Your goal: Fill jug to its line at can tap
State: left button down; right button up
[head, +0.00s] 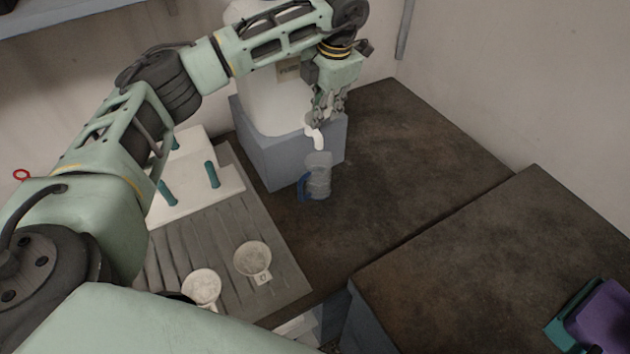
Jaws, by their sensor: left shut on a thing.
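The white can (262,108) stands on a grey block, and its white tap (318,138) points down at the front. The clear jug (319,172) with a blue handle stands upright on the dark bench below the tap's spout. Its line and any water level are too small to tell. My left gripper (322,116) is above the jug, shut on the top of the tap; its fingers hide the part they hold. My right gripper is not in view.
The grey block (280,160) bears the can. To the left are a ribbed grey draining board (215,235) with two round sieve-like pans (252,259) and a white rack (190,185) with teal pegs. Purple and teal containers (605,320) sit at the right. The bench right of the jug is clear.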

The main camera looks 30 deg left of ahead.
pick_arm(q)
jog(key=c, duration=1.6)
grip_release()
jog(key=shift+w+a+r, duration=0.25)
jog(key=shift+a, duration=0.05)
jog(key=shift+c, duration=0.2)
jog(key=shift+o, duration=0.5)
jog(key=shift+f, duration=0.1)
jog(key=shift+d, duration=0.15)
jog(key=shift+s, duration=0.1)
notch_tip(320, 180, up, 12)
jog(key=d, duration=0.2)
jog(key=shift+s+f, duration=0.15)
jog(key=shift+s, duration=0.3)
jog(key=shift+d, duration=0.1)
